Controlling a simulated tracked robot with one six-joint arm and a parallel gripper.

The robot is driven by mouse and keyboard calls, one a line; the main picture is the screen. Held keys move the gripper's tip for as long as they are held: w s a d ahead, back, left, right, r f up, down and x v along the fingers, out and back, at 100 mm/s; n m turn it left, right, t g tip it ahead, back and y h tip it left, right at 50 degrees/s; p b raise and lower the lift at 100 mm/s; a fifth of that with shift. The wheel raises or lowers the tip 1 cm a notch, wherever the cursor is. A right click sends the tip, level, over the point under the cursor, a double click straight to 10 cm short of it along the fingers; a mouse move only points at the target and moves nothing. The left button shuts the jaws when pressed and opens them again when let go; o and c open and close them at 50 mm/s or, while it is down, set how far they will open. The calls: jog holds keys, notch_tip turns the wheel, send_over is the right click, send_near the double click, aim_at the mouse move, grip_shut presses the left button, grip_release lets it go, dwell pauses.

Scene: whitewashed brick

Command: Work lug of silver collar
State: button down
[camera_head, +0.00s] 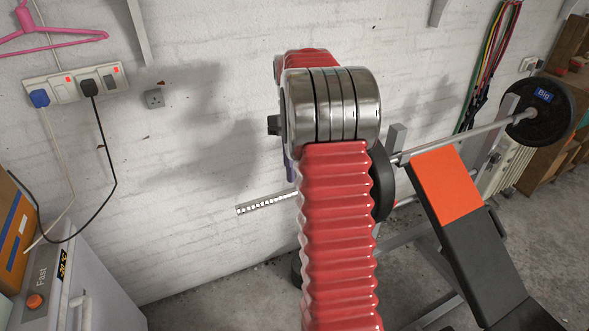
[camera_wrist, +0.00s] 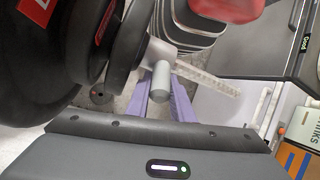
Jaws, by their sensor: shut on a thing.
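The silver collar (camera_wrist: 158,50) sits on the bar just outside the black weight plates in the wrist view. Its lug (camera_wrist: 160,78), a short grey cylinder, sticks out toward the camera. My gripper (camera_wrist: 161,92) has purple fingers on either side of the lug and is shut on it. The ribbed bar end (camera_wrist: 215,84) runs out to the right of the collar. In the head view, the bar end (camera_head: 264,203) shows left of my red arm, which hides the collar and lug. Only a sliver of purple finger shows there.
Black plates (camera_wrist: 95,45) sit close beside the collar. The barbell's far plate (camera_head: 545,112) and the black-and-orange bench (camera_head: 460,215) are at the right. A white brick wall (camera_head: 215,50) stands close behind. A white appliance (camera_head: 85,280) is at the lower left.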

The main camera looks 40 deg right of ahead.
jog(key=c, duration=1.5)
grip_release()
jog(key=shift+s+d, duration=0.1)
jog(key=shift+d, duration=0.05)
jog(key=shift+o, duration=0.2)
